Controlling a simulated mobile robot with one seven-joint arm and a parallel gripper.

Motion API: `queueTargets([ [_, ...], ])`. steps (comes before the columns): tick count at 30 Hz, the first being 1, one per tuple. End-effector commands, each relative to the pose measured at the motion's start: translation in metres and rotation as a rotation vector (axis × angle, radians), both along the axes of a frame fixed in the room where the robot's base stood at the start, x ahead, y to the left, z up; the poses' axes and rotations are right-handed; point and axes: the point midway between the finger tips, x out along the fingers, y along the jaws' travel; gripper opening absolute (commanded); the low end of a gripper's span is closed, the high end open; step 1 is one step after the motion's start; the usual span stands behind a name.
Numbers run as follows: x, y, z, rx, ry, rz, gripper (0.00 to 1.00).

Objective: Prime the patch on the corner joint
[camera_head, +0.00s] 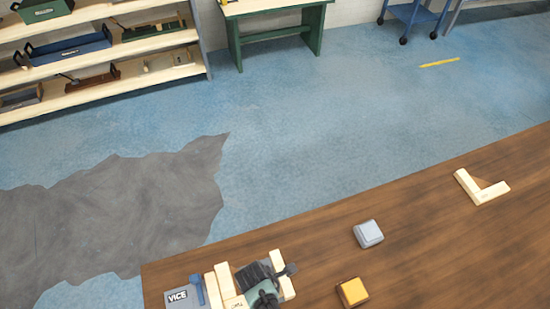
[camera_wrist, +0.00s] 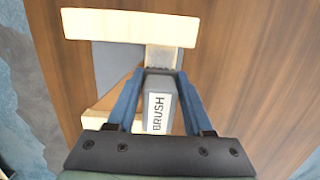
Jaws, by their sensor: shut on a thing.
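My gripper (camera_wrist: 157,118) is shut on the grey handle of a brush (camera_wrist: 158,102), labelled BRUSH, between its blue fingers. The brush's pale tip (camera_wrist: 160,58) points at a pale wooden joint piece (camera_wrist: 130,27) with a grey area (camera_wrist: 113,66) beside the tip. I cannot tell whether the tip touches the wood. In the head view, my gripper (camera_head: 263,290) is over pale wooden pieces (camera_head: 225,283) beside a grey vice (camera_head: 182,297) marked VICE, with a blue handle. My gripper hides part of this wood.
On the brown bench (camera_head: 425,245) are a grey block-like item (camera_head: 368,234), a yellow-topped one (camera_head: 352,291) and an L-shaped wooden corner (camera_head: 482,187) at far right. The bench between them is clear. Shelves (camera_head: 100,65) and a green table (camera_head: 275,30) stand across the blue floor.

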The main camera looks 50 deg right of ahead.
Motion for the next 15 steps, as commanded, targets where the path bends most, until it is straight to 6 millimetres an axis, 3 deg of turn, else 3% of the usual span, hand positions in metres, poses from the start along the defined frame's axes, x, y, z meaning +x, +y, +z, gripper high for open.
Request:
queueTargets([
  [15, 0.019, 0.027, -0.002, 0.001, -0.002, 0.004, 0.00],
])
